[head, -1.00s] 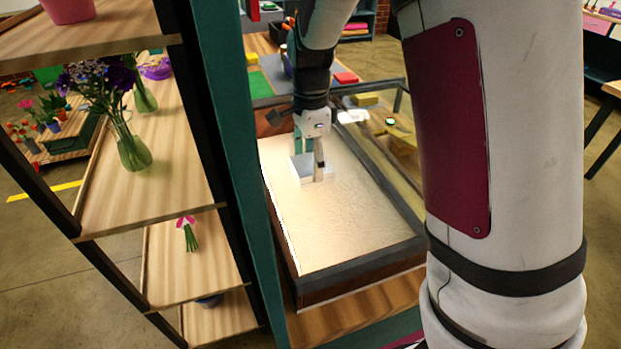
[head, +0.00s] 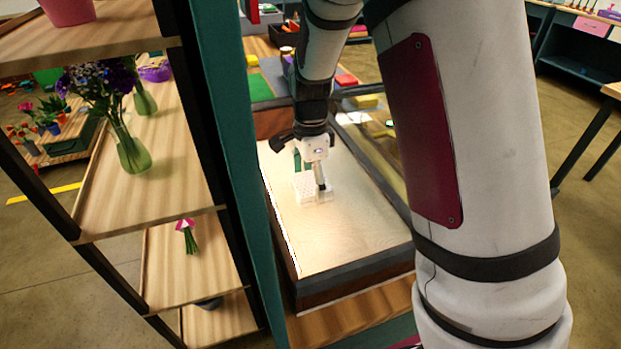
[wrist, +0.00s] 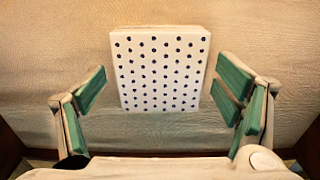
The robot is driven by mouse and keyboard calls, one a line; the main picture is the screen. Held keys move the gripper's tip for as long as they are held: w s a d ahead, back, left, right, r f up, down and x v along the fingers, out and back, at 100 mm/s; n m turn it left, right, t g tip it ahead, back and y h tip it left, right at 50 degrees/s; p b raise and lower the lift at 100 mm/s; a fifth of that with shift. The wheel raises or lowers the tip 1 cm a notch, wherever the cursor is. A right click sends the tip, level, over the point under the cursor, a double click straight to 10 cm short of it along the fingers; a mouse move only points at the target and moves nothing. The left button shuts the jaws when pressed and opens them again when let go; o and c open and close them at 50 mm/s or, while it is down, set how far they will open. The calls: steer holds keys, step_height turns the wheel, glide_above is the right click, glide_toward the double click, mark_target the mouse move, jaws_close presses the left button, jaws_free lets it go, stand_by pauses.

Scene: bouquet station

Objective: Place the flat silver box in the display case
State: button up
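The flat box (head: 303,187) is pale with rows of dark dots. It lies on the light wooden floor of the display case (head: 345,280), toward its left side. In the wrist view, the box (wrist: 160,70) is upper centre, its dotted top facing me. My gripper (head: 310,176) is over the box inside the case. In the wrist view, my gripper (wrist: 162,90) is open, with green-padded fingers on either side of the box's near part and a visible gap on both sides. In the head view one finger hides part of the box.
A dark rim surrounds the case. A teal post (head: 235,180) and a wooden shelf unit with a green vase (head: 132,155) stand left of it. Coloured items, including a red block (head: 346,80), lie behind. The case floor nearer the front is clear.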

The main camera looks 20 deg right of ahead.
mark_target(311, 183)
step_height(311, 183, up, 12)
steer(key=r, duration=0.1)
steer(key=s+r+n+t, duration=0.2)
steer(key=s+r+n, duration=0.1)
steer(key=s+n, duration=0.6)
steer(key=s+r+n+t, duration=0.2)
steer(key=s+r+n, duration=0.2)
steer(key=s+n, duration=0.5)
steer(key=shift+s+d+t, duration=0.15)
steer(key=shift+s+t, duration=0.25)
steer(key=shift+s, duration=3.2)
